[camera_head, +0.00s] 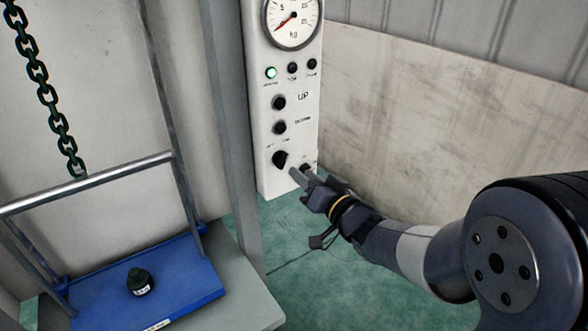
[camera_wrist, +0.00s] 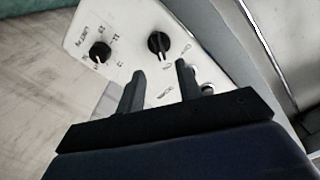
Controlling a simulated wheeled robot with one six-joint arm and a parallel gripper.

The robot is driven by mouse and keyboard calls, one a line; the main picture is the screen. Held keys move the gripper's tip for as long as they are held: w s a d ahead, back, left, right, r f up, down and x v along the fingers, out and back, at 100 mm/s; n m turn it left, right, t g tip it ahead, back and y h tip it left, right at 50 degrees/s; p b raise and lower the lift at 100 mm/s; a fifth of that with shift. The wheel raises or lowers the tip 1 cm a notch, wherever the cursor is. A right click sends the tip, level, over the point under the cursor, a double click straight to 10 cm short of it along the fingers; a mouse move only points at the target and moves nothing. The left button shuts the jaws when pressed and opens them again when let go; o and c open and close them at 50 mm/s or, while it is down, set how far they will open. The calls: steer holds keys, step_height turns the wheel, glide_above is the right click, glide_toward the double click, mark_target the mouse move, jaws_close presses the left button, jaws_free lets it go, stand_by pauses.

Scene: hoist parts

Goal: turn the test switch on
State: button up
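The white control panel (camera_head: 288,60) stands upright with two dark rotary knobs near its bottom. I take the left knob (camera_head: 280,159) as the test switch; its small labels are too blurred to read surely. In the wrist view the test switch (camera_wrist: 158,43) is a black knob with a white pointer line, just beyond the gap between my fingers. My gripper (camera_head: 297,173) is at the panel's lower part, just below and right of that knob. In the wrist view my gripper (camera_wrist: 160,68) has its two fingers apart with nothing between them; contact with the panel cannot be told.
A second knob (camera_wrist: 100,52) with number marks sits beside the switch; my gripper partly covers it in the head view. UP (camera_head: 279,102) and DOWN (camera_head: 280,127) buttons, a lit green lamp (camera_head: 271,73) and a gauge (camera_head: 292,18) are above. A blue platform (camera_head: 190,270) stands left.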

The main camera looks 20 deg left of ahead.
mark_target(286, 160)
steer(key=v, duration=0.4)
steer(key=shift+a, duration=0.1)
steer(key=p+x, duration=0.1)
steer(key=x, duration=1)
steer(key=shift+s, duration=0.1)
